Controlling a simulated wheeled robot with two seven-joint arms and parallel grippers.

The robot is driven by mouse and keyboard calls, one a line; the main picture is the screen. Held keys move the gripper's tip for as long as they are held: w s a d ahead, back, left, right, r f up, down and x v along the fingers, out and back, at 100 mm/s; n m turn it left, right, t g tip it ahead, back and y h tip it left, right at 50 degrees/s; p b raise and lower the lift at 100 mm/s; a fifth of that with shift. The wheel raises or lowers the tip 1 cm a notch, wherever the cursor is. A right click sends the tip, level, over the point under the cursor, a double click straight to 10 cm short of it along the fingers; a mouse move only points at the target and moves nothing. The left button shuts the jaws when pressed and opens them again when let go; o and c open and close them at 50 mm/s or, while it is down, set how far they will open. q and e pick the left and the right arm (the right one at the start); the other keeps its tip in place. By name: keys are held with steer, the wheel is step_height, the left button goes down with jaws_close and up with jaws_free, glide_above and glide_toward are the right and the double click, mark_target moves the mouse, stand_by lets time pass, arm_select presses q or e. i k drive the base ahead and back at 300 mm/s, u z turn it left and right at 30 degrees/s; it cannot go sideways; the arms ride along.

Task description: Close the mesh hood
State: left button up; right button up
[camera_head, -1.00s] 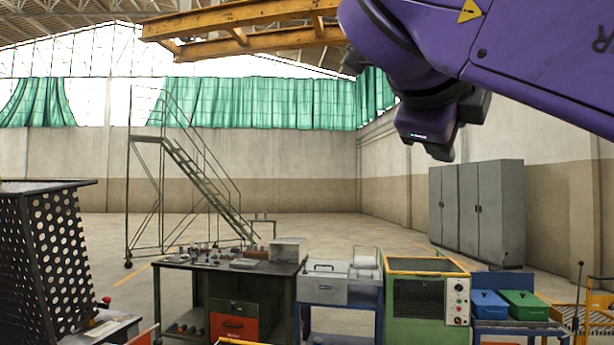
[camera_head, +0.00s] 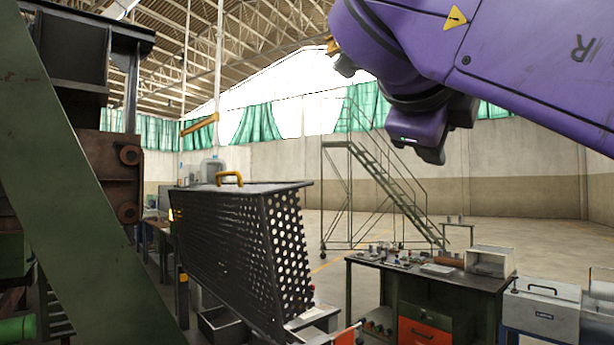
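The mesh hood (camera_head: 228,248) is a black perforated metal box, left of the middle in the head view. Its flat top carries a yellow handle (camera_head: 230,178). Its near side is dark mesh, and its right side shows round holes. Whether it is hinged cannot be seen. My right arm comes in from the upper right, and its gripper (camera_head: 418,150) hangs folded, well above and to the right of the hood and apart from it. Its fingers do not show clearly. My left gripper is not in view.
A green diagonal beam (camera_head: 75,200) and dark machinery (camera_head: 108,165) stand at the left, close to the hood. A workbench (camera_head: 437,283) with small parts and an orange drawer stands at the right. A stair platform (camera_head: 385,185) stands behind. The floor between hood and stairs is open.

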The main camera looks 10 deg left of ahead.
mark_target(184, 197)
steer(key=u, duration=1.1)
steer(key=i, duration=1)
